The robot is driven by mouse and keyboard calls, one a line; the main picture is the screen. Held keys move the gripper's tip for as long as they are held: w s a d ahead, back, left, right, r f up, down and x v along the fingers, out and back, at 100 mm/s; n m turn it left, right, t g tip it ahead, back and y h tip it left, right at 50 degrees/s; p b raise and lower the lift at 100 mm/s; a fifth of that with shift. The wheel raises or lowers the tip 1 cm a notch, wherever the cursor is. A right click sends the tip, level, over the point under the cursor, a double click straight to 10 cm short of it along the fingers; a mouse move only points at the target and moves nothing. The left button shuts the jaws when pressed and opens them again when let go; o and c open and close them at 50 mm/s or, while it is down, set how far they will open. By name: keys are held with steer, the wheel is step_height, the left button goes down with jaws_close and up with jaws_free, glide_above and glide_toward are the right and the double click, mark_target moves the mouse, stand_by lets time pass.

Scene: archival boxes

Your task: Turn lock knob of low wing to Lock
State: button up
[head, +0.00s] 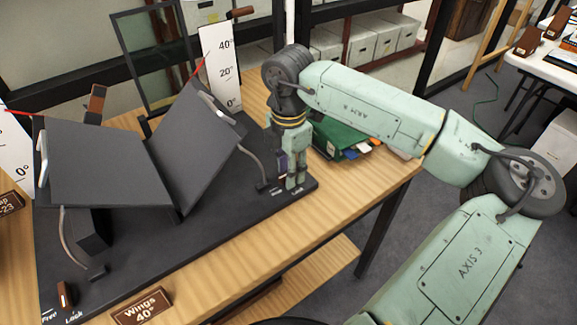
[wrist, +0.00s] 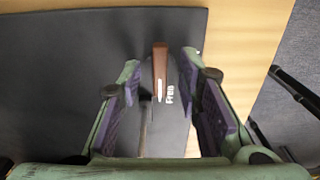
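My gripper (head: 293,180) points down at the right end of the black cradle base. In the wrist view its two purple-padded fingers (wrist: 160,75) stand apart, on either side of a brown lock knob (wrist: 159,60) with a white mark. I see no clear contact with the knob. The word "Free" is printed beside it; its Lock label is not readable. The cradle has a left wing (head: 95,165) and a right wing (head: 185,140), both tilted into a V. Another brown knob (head: 65,293), with Free and Lock labels, is at the front left.
A sign (head: 142,306) reading "Wings 40°" lies on the wooden table. An angle scale (head: 220,65) with a red pointer stands behind the right wing. A cable (head: 252,163) runs close to my gripper's left. A green box (head: 340,138) with coloured items sits behind my gripper.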

steer(key=shift+c, duration=0.2)
jaws_close()
steer(key=shift+f+b, duration=0.1)
steer(key=shift+b, duration=0.3)
steer(key=n+b, duration=0.3)
steer(key=shift+f+b, duration=0.15)
steer(key=shift+b, duration=0.15)
steer(key=n+b, duration=0.3)
steer(key=shift+n, duration=0.3)
steer(key=n+b, duration=0.3)
steer(key=n, duration=0.6)
steer(key=n+b, duration=0.1)
steer(key=n, duration=0.1)
steer(key=shift+r, duration=0.25)
steer(key=shift+n, duration=0.3)
